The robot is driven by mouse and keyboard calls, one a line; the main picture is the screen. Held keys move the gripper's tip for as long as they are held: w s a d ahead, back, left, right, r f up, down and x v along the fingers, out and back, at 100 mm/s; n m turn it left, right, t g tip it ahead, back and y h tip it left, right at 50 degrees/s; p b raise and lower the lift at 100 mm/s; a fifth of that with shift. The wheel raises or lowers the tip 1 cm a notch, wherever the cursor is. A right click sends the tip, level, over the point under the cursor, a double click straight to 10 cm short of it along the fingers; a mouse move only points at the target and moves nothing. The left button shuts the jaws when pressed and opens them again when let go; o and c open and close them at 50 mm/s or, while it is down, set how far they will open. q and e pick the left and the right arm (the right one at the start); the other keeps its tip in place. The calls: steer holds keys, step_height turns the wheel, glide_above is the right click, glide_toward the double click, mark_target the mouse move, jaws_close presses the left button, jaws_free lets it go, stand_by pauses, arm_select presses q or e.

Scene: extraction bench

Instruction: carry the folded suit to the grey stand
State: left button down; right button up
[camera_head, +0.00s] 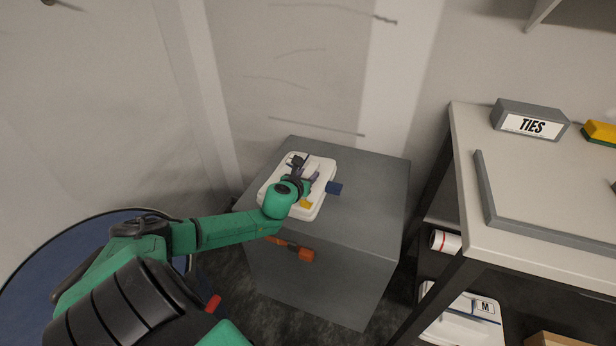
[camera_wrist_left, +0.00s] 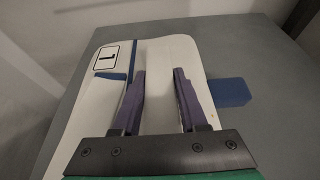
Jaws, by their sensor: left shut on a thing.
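The folded suit (camera_head: 326,168) is a white, flat bundle with blue trim and a blue tab at its right side. It lies flat at the top of the grey stand (camera_head: 372,205), over its left part; I cannot tell whether it fully rests on it. My left gripper (camera_head: 305,174) is over the suit and shut on it. In the left wrist view, the purple fingers (camera_wrist_left: 159,72) stand apart with white suit material (camera_wrist_left: 165,52) between them. A label with a single letter shows at its upper left. My right gripper is not in view.
A bench (camera_head: 468,160) on the right carries a grey TIES block (camera_head: 520,132), a yellow-green item (camera_head: 600,132) and a raised grey edging. Another white suit marked M (camera_head: 455,320) and a white roll (camera_head: 446,241) lie below. The stand top is bare around the suit.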

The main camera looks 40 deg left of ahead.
arm_select(q)
steer(key=shift+c, duration=2.2)
jaws_free()
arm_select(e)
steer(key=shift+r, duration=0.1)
arm_select(q)
steer(key=shift+s+d+r, duration=0.1)
steer(key=shift+s+r, duration=0.05)
steer(key=shift+s, duration=0.15)
steer(key=p+v, duration=0.2)
steer(key=v, duration=0.3)
steer(key=shift+s+r, duration=0.15)
steer(key=shift+s, duration=0.05)
steer(key=p+v, duration=0.3)
steer(key=v, duration=0.2)
steer(key=shift+s+d, duration=0.1)
steer(key=shift+s+d+r, duration=0.1)
steer(key=shift+s+d, duration=0.05)
steer(key=shift+s, duration=0.15)
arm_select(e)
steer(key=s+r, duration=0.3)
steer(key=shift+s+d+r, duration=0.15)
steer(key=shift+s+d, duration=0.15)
